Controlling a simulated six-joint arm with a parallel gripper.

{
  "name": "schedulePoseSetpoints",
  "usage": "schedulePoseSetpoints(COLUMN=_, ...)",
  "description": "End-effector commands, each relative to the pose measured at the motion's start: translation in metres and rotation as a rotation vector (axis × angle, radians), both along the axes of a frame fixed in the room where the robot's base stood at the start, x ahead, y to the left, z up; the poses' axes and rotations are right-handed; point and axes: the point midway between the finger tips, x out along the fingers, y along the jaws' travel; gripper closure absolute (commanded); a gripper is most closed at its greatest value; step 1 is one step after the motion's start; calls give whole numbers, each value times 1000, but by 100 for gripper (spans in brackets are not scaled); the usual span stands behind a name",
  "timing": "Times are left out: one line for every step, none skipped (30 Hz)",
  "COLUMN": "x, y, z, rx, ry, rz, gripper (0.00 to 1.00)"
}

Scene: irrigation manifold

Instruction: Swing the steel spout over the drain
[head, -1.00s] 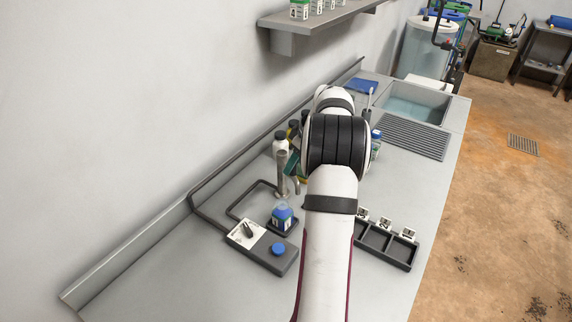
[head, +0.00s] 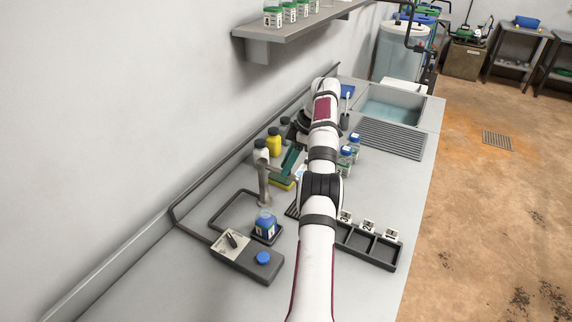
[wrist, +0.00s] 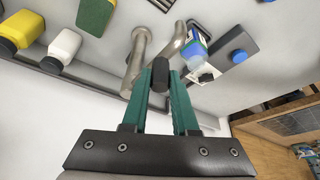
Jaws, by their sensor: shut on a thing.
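The steel spout (head: 263,182) stands upright on the bench in the head view, its arm reaching right toward my gripper. In the wrist view my gripper (wrist: 161,72) has its green fingers shut on a black grip (wrist: 160,75) on the spout. The steel tube (wrist: 172,50) shows beyond the fingers, its end close to the blue bottle (wrist: 197,52). In the head view this bottle (head: 265,225) stands on a dark pad near the spout's foot. A dark slotted grate (head: 292,208), perhaps the drain, is partly hidden by my arm.
A control box (head: 245,252) with a lever and blue button lies in front of the bottle. A black tray (head: 367,246) with numbered tags is at right. Yellow (head: 274,142) and white (head: 261,150) bottles stand behind the spout. A sink (head: 393,105) is at the back.

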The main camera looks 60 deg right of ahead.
Motion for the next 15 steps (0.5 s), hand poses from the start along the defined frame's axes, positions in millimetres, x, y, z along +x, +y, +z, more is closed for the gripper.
schedulePoseSetpoints(x=0, y=0, z=-1, rx=1, ry=-1, rz=4, gripper=100)
schedulePoseSetpoints(x=0, y=0, z=-1, rx=2, ry=-1, rz=6, gripper=100)
schedulePoseSetpoints(x=0, y=0, z=0, rx=1, ry=-1, rz=7, gripper=100)
schedulePoseSetpoints(x=0, y=0, z=0, rx=1, ry=-2, rz=8, gripper=100)
schedulePoseSetpoints(x=0, y=0, z=0, rx=0, ry=-2, rz=7, gripper=100)
schedulePoseSetpoints(x=0, y=0, z=0, rx=0, ry=-2, rz=7, gripper=100)
schedulePoseSetpoints(x=0, y=0, z=0, rx=0, ry=-2, rz=7, gripper=100)
schedulePoseSetpoints(x=0, y=0, z=0, rx=0, ry=-1, rz=7, gripper=100)
schedulePoseSetpoints(x=0, y=0, z=0, rx=0, ry=-1, rz=7, gripper=100)
schedulePoseSetpoints(x=0, y=0, z=0, rx=0, ry=-1, rz=7, gripper=100)
schedulePoseSetpoints(x=0, y=0, z=0, rx=0, ry=-1, rz=7, gripper=100)
schedulePoseSetpoints(x=0, y=0, z=0, rx=0, ry=-1, rz=7, gripper=100)
schedulePoseSetpoints(x=0, y=0, z=0, rx=0, ry=-1, rz=6, gripper=100)
schedulePoseSetpoints(x=-1, y=0, z=0, rx=0, ry=-1, rz=6, gripper=100)
schedulePoseSetpoints(x=-1, y=0, z=0, rx=0, ry=-1, rz=6, gripper=66)
